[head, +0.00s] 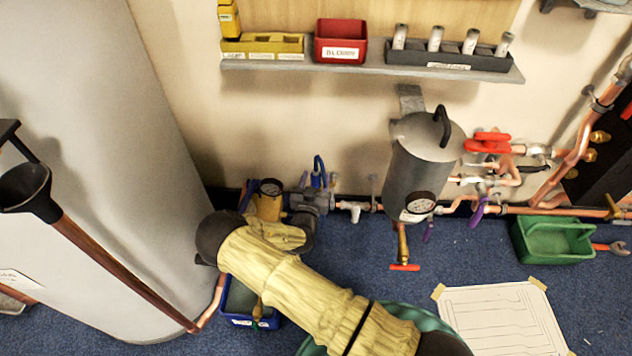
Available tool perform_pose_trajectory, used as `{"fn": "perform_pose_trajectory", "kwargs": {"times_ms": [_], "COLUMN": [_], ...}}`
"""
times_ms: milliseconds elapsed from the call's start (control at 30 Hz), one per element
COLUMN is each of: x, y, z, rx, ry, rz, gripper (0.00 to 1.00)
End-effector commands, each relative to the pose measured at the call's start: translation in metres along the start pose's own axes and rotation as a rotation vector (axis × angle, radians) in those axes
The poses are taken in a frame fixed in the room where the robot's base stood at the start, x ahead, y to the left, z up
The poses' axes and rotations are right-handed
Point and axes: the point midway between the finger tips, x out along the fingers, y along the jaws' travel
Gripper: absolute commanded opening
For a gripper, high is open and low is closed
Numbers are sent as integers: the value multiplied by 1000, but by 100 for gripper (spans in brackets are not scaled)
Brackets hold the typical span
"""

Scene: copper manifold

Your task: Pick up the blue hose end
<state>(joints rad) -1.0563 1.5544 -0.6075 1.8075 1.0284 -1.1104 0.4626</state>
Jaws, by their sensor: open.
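A blue hose (319,168) shows as a small upright loop low against the wall, left of the grey cylinder tank. Its end is small and partly hidden behind my wrist, so I cannot make out its exact outline. My arm reaches in from the lower right, bends at a dark elbow and folds back toward the wall. My gripper (316,190) is the grey end of the arm, close beside the blue hose. It is open, with its fingers small and hard to make out. I cannot tell whether they touch the hose.
A yellow-bodied gauge unit (268,202) stands just left of my gripper. Copper pipe (520,210) runs along the wall, and a grey tank (425,160) hangs there. A large grey cylinder (100,170) blocks the left. A blue bin (236,322) and green bin (552,255) are on the floor.

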Motion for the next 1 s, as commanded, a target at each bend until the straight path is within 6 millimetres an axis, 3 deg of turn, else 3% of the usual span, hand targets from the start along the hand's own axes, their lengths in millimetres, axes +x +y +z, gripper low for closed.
{"fn": "perform_pose_trajectory", "kwargs": {"times_ms": [167, 433, 767, 1000], "x": [1, 1, 1, 1], "y": [2, 2, 2, 2], "z": [0, 0, -6, -44], "rx": [-1, -1, 0, 1], "ry": [0, 0, 1, 1], "rz": [4, 4, 4, 5], "gripper": [53, 2, 2, 2]}}
